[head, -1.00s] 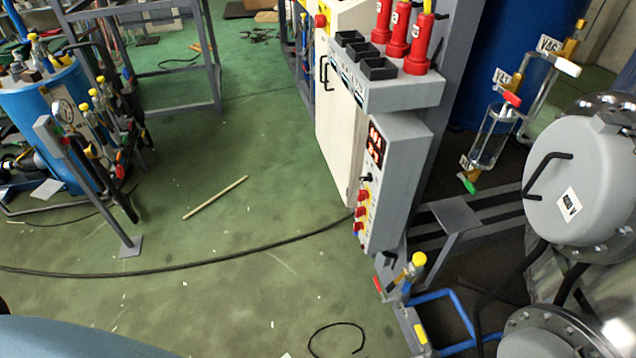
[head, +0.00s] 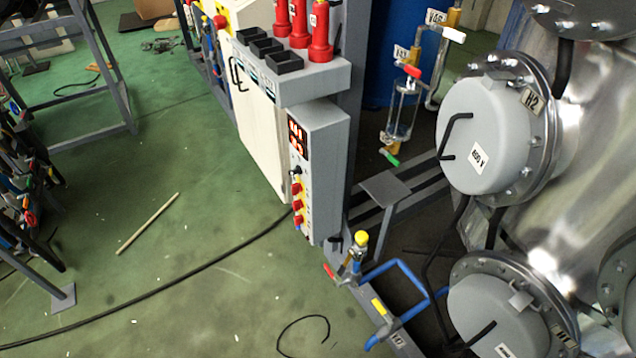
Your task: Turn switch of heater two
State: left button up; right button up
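I cannot read which switch belongs to heater two. Neither of my grippers is in view.
A grey shelf (head: 305,84) with black bins and red cylinders sits above the control box. Blue piping (head: 405,272) and a yellow-topped valve (head: 361,238) are low beside it. A stick (head: 147,223) and black cable (head: 170,292) lie on the open green floor.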

aim_at(297, 204)
jog(key=u, duration=0.4)
jog(key=k, duration=1)
jog(key=u, duration=1.3)
jog(key=i, duration=2.55)
jog(key=z, duration=1.45)
jog(key=i, duration=1.15)
jog(key=z, duration=1.15)
